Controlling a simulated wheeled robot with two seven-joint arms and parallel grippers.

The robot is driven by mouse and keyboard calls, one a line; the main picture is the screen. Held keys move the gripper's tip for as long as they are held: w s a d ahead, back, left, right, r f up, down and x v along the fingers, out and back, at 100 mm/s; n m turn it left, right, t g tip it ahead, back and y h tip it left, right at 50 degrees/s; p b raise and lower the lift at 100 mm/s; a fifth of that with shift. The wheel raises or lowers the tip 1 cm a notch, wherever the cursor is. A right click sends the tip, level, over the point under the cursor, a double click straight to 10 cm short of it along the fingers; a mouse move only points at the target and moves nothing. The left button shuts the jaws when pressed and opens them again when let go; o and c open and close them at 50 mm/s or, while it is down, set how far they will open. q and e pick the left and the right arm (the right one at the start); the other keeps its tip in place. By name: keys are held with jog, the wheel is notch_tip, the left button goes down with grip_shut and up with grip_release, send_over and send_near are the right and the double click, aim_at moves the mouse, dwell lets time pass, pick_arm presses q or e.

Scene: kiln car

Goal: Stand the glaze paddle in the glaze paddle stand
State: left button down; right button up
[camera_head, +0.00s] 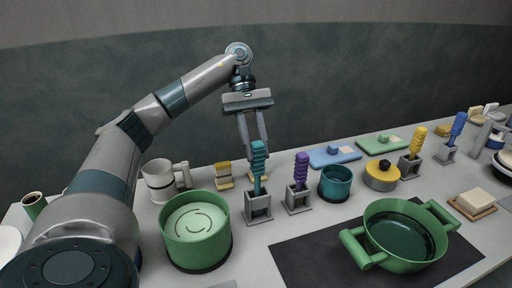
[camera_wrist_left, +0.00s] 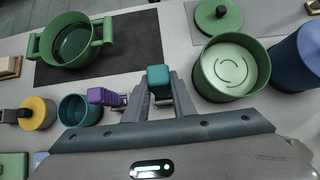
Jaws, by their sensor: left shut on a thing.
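The glaze paddle has a ribbed teal handle (camera_head: 259,158) and a thinner teal shaft below it. My left gripper (camera_head: 256,150) points down and is shut on the handle. The paddle is upright, and its lower end goes out of sight in the grey square glaze paddle stand (camera_head: 259,208). I cannot tell how deep it sits. In the left wrist view the handle's teal top (camera_wrist_left: 158,76) shows between the fingers of my left gripper (camera_wrist_left: 160,95). The stand is mostly hidden there. My right gripper is not in view.
A purple-handled tool (camera_head: 301,168) stands in a similar holder (camera_head: 298,200) close on the right. A green pot (camera_head: 197,243) is near on the left, with a grey mug (camera_head: 160,181) behind. A teal pot (camera_head: 335,184) and a two-handled green pan (camera_head: 372,262) lie to the right.

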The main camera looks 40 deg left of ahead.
pick_arm(q)
jog(key=shift+f, duration=0.1)
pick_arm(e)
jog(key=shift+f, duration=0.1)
pick_arm(q)
jog(key=c, duration=1.4)
grip_release()
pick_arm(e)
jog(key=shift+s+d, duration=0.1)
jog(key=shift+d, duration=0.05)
pick_arm(q)
jog(key=shift+w+a+r+p, duration=0.2)
jog(key=shift+a+r+p, duration=0.3)
jog(key=shift+p, duration=0.45)
jog(key=shift+w+a+r+p, duration=0.25)
jog(key=shift+r+p, duration=0.35)
jog(key=shift+p, duration=0.35)
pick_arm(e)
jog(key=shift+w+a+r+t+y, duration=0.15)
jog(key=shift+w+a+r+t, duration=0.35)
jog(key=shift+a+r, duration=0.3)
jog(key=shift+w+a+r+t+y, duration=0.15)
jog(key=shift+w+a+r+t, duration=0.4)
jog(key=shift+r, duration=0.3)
